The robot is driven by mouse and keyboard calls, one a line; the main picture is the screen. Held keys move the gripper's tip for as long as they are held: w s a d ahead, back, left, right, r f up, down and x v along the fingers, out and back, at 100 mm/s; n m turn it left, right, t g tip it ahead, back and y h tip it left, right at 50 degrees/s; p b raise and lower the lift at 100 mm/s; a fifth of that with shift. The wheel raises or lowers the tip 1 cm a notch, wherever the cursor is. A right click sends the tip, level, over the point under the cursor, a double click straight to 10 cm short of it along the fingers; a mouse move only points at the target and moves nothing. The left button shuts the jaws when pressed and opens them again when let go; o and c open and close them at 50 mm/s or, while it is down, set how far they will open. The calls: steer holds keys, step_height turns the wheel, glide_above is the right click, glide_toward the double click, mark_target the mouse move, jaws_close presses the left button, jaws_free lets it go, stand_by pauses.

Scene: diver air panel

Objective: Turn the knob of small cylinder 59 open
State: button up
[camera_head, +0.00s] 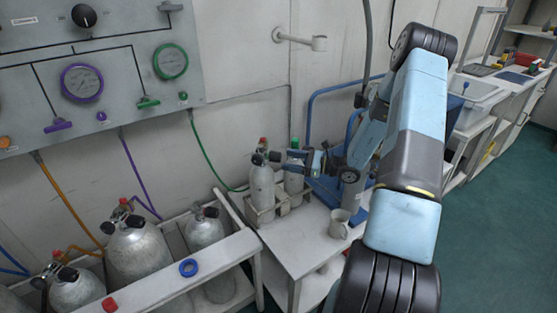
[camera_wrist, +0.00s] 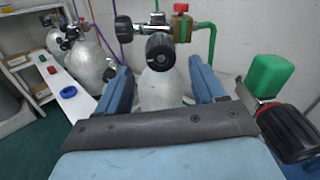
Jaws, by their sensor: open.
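Two small grey cylinders stand in a rack (camera_head: 266,217) on a white bench. No number is readable on either. The left cylinder (camera_head: 262,187) has a red cap and black knobs; in the wrist view it stands ahead (camera_wrist: 160,90), its black knob (camera_wrist: 160,48) facing me. My gripper (camera_head: 280,157) is open and empty; in the wrist view its blue fingers (camera_wrist: 160,78) frame the cylinder's upper body, with the knob a little beyond them. The right cylinder (camera_head: 294,183) has a green cap (camera_wrist: 270,75) and a black knob (camera_wrist: 288,130), close beside my gripper's right side.
A grey mug (camera_head: 339,223) stands on the bench (camera_head: 297,240). Larger cylinders (camera_head: 135,250) stand in a white rack at the left, with a blue ring (camera_head: 189,267) on its edge. A gauge panel (camera_head: 110,65) hangs above. A green hose (camera_head: 208,155) runs behind the small cylinders.

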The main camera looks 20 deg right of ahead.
mark_target(280, 159)
steer(key=shift+x, duration=2.4)
steer(key=shift+c, duration=0.3)
steer(key=c, duration=1)
steer(key=shift+s+m, duration=0.1)
steer(key=shift+m, duration=1.7)
steer(key=o, duration=1.1)
steer(key=shift+c, duration=0.2)
steer(key=shift+d, duration=0.15)
steer(key=v, duration=1.3)
steer(key=shift+d, duration=0.3)
